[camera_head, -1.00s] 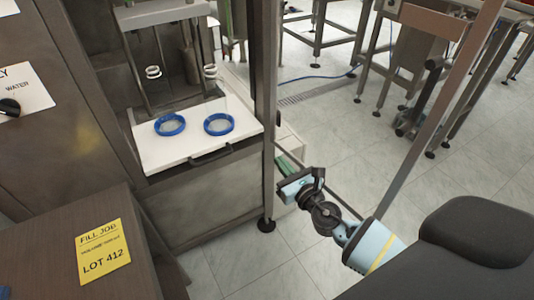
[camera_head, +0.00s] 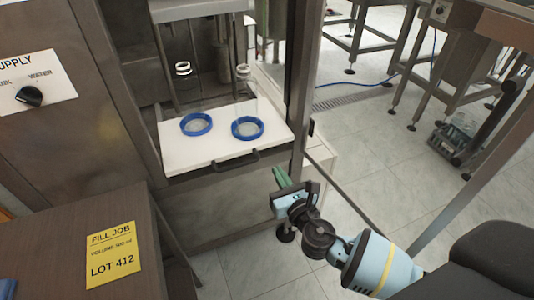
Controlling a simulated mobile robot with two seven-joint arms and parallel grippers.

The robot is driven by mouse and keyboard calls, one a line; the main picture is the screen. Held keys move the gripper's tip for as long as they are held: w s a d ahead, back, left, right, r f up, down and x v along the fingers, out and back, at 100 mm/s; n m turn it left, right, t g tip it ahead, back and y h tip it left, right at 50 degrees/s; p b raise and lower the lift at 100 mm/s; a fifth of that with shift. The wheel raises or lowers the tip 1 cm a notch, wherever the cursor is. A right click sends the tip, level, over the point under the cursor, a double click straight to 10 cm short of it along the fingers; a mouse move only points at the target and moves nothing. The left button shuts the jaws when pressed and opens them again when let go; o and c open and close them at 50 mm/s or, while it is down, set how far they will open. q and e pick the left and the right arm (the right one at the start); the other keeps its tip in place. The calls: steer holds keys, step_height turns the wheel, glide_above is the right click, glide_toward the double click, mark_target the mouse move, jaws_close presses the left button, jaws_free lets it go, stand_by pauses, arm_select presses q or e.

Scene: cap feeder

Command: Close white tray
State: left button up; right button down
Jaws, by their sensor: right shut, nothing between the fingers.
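The white tray (camera_head: 180,158) sticks out of the steel machine, with a dark handle (camera_head: 236,161) on its front edge. Two blue rings, the left ring (camera_head: 196,124) and the right ring (camera_head: 247,128), lie on it below two hanging nozzles. My right gripper (camera_head: 282,177) is to the right of and below the tray's front, apart from the handle. Its green fingers are together with nothing seen between them. My left gripper is not in view.
A steel post (camera_head: 302,85) stands at the tray's right side. A brown cabinet with a yellow lot sign (camera_head: 112,254) is at lower left. A knob panel (camera_head: 30,94) is on the left wall.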

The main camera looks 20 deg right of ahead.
mark_target(263, 147)
steer(key=w+b, duration=0.1)
steer(key=w, duration=0.7)
steer(key=shift+w, duration=0.35)
